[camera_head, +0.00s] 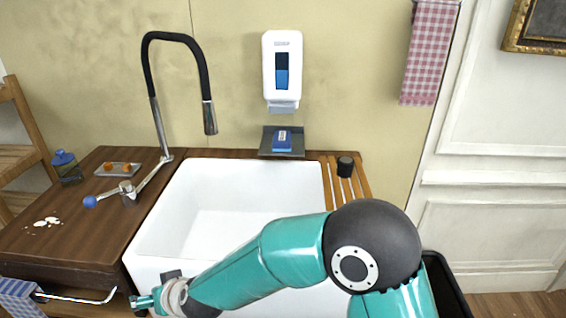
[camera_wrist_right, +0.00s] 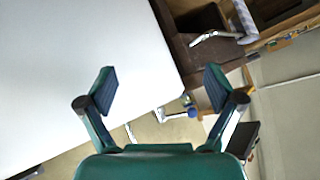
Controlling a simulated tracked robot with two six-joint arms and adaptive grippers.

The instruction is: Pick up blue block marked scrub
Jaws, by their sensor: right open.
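The blue block (camera_head: 282,141) has a white label on it, too small to read. It rests on a small dark tray (camera_head: 267,150) at the back of the counter, below the soap dispenser. My right gripper (camera_head: 143,302) is low at the sink's front left corner in the head view, far in front of the block. In the right wrist view my right gripper (camera_wrist_right: 160,88) is open, with nothing between its fingers. The block is not in the wrist view. My left gripper is in neither view.
A white sink (camera_head: 160,225) fills the middle, with my right arm across its front. A black tap (camera_head: 150,70) arches behind it. A white soap dispenser (camera_head: 283,65) hangs above the tray. A black cup (camera_head: 345,167) stands on the slatted drainer (camera_head: 334,188) at right.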

